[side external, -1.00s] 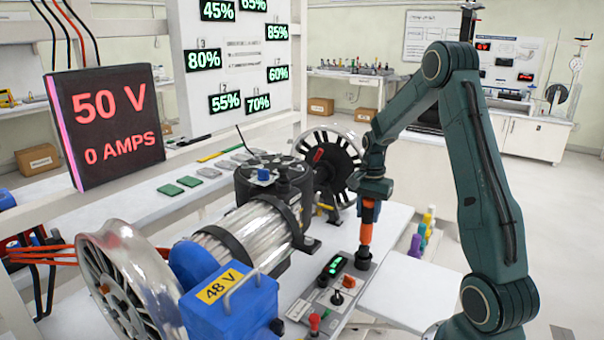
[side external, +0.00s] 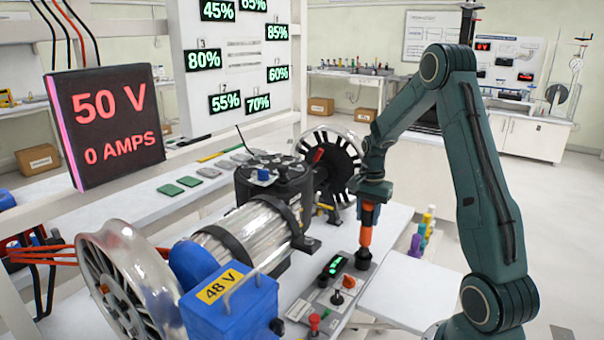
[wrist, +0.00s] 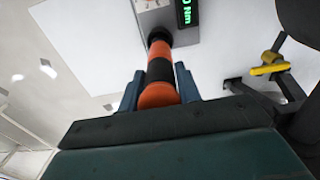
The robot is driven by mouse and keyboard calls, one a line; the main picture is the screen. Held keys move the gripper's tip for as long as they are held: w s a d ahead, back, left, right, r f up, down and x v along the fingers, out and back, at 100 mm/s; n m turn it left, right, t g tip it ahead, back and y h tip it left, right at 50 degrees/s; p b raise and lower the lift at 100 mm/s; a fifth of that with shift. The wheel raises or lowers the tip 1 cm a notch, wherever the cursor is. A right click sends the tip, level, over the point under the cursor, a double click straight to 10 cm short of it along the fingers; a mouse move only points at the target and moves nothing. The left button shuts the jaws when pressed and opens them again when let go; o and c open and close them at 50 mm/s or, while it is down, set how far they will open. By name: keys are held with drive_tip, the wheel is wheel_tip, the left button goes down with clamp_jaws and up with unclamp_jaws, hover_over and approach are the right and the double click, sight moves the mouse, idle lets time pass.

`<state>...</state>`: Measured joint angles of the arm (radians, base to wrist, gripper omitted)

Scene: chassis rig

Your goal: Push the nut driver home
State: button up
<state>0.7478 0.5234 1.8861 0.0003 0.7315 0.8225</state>
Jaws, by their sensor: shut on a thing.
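The nut driver (side external: 366,234) has an orange handle with a black band. It stands upright on the grey control box (side external: 322,301). In the wrist view the nut driver (wrist: 158,92) runs away from me, and its far end meets a black round collar at the edge of the grey box (wrist: 183,38). How deep its tip sits is hidden. My gripper (side external: 369,207) is shut around the upper part of the handle. In the wrist view the blue fingers of my gripper (wrist: 159,84) lie on both sides of it.
A green digital readout (side external: 334,265) reading in Nm is on the box, beside knobs and a red lever (side external: 314,321). The motor (side external: 240,240) and slotted wheel (side external: 330,165) stand to the left. Coloured pegs (side external: 422,235) stand behind at right. Bare white tabletop (side external: 408,290) lies to the right.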

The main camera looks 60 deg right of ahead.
sight(367, 224)
drive_tip(key=shift+f, duration=1.85)
idle(2.0)
drive_tip(key=o, duration=1.1)
wheel_tip(367, 224, up, 14)
drive_tip(key=shift+f, duration=0.15)
drive_tip(key=shift+a, duration=0.1)
